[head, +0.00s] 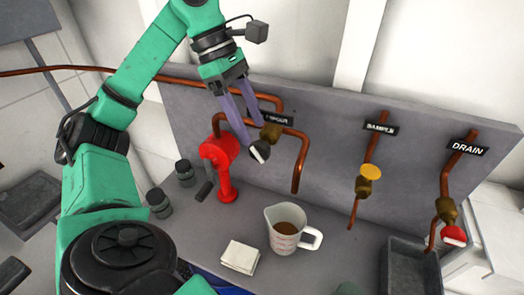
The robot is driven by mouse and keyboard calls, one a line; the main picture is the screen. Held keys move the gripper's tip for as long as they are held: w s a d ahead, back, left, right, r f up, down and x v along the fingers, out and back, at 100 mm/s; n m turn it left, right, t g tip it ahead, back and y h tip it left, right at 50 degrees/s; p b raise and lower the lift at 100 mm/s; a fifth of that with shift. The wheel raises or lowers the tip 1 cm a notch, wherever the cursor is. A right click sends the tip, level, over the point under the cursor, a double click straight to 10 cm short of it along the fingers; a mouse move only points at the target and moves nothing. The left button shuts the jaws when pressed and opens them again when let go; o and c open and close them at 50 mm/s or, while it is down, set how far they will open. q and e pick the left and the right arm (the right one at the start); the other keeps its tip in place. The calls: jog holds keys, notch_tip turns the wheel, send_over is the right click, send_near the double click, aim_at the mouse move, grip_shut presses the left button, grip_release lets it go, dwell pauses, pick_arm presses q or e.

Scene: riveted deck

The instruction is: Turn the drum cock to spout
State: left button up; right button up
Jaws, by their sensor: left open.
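A cock with a brass body (271,132) and a dark, pale-ended handle (260,151) sits on copper pipe at the left of the grey panel. The label (277,120) above it is partly covered by my finger, so I cannot read it in full. A bent copper spout pipe (298,175) hangs beside this cock. My left gripper (251,134) is open, its purple fingers pointing down at the cock and overlapping it in view. I cannot tell whether they touch the handle. My right gripper is not in view.
A SAMPLE cock (369,184) with a yellow handle and a DRAIN cock (447,212) with a red handle are to the right. A jug of brown liquid (283,240), white cloth (240,257), red hand pump (221,165), dark jars (160,203) and grey trough (403,255) stand below.

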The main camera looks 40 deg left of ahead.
aim_at(253, 143)
pick_arm(q)
jog(key=b+x, duration=0.1)
jog(key=x, duration=0.4)
jog(key=shift+d, duration=0.1)
jog(key=shift+f, duration=0.2)
jog(key=shift+d, duration=0.1)
grip_shut()
jog(key=t+h+b, duration=0.1)
jog(key=h+b, duration=0.2)
jog(key=b, duration=0.3)
jog(key=t+h+b, duration=0.1)
jog(key=h+b, duration=0.2)
jog(key=b, duration=0.4)
jog(key=a+f+t+h+b, duration=0.1)
jog(key=h+b, duration=0.2)
jog(key=b, duration=0.4)
jog(key=shift+s+a, duration=0.1)
jog(key=shift+s, duration=0.1)
jog(key=shift+r+t+h+b, duration=0.2)
jog(key=shift+t+h+b, duration=0.1)
jog(key=shift+h+b, duration=0.65)
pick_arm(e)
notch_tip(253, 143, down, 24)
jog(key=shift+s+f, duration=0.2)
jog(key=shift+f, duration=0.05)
pick_arm(q)
grip_release()
